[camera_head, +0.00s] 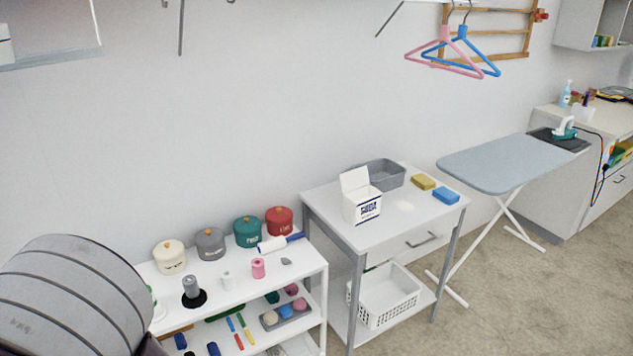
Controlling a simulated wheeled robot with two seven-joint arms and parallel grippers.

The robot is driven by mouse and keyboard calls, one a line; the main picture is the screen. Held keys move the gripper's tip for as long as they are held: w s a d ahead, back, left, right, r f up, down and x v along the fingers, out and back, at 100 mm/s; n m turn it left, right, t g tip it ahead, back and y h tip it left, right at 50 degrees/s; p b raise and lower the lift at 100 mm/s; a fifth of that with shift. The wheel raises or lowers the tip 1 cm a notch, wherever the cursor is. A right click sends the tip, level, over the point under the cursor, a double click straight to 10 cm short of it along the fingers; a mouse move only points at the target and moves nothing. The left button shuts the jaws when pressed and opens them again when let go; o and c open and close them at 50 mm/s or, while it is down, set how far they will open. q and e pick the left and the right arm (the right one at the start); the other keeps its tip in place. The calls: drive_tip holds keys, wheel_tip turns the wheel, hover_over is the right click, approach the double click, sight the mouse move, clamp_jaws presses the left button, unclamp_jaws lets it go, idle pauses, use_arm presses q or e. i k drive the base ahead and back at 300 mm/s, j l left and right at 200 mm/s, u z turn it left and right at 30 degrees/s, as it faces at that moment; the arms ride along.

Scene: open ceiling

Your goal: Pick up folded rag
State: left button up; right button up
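No thing shows plainly as a folded rag. A small yellow block (423,181) and a small blue block (446,195) lie side by side, apart, on the right part of the white side table (330,208). I cannot tell whether they are sponges or folded cloths. A grey link of my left arm fills the lower left corner. Neither of my grippers is in view.
An open white box (361,205) and a grey bin (384,174) stand on the side table. A white basket (388,298) sits on its lower shelf. A crowded white shelf unit (299,268) is left, an ironing board (505,163) right. Carpet in front is clear.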

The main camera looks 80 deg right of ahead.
sight(444, 195)
drive_tip(key=z, duration=3.6)
